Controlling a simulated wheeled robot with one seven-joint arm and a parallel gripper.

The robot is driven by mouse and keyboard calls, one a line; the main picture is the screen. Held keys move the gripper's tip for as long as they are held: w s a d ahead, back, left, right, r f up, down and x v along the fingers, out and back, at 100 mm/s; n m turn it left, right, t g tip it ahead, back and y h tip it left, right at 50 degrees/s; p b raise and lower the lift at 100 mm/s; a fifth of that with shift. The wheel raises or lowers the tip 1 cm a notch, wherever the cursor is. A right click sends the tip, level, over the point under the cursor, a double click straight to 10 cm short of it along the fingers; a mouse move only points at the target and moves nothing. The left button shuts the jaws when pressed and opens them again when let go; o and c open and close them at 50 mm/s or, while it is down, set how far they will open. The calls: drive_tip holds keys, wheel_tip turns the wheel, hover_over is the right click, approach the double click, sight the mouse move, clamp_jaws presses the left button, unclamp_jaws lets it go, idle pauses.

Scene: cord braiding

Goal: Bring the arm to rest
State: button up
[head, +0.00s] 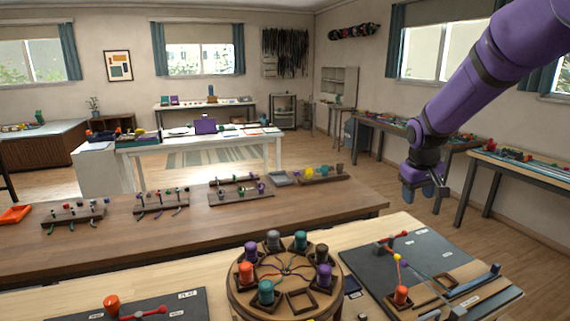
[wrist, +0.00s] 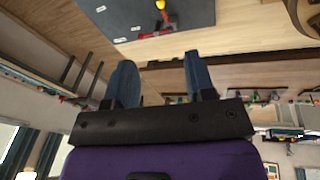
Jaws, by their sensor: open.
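My purple arm reaches in from the upper right of the head view, and my gripper (head: 426,191) hangs at its end, beyond the right end of the brown table. In the wrist view my gripper (wrist: 160,82) shows two blue fingers standing apart, with nothing between them. It touches nothing that I can see. The round braiding stand (head: 285,270) with several coloured bobbins is on the near table, to the left of and below my gripper. A dark board (head: 425,262) with a red piece and a bobbin lies right of the stand.
Side tables with coloured items (head: 520,168) stand along the right wall. The floor (head: 470,225) around my gripper looks clear.

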drive_tip(key=s+a+r+m+t, duration=0.1)
drive_tip(key=s+r, duration=0.4)
drive_tip(key=s, duration=0.3)
drive_tip(key=s+a+r+y, duration=0.1)
drive_tip(key=s+r, duration=0.3)
drive_tip(key=s, duration=0.5)
drive_tip(key=s+a+r+m+t, duration=0.1)
drive_tip(key=s+r, duration=0.4)
drive_tip(key=s, duration=0.3)
drive_tip(key=s+a+f, duration=0.1)
drive_tip(key=s, duration=0.9)
drive_tip(key=shift+s+a+t+y, duration=0.15)
drive_tip(key=shift+s+t+y, duration=0.1)
drive_tip(key=shift+t+y, duration=0.15)
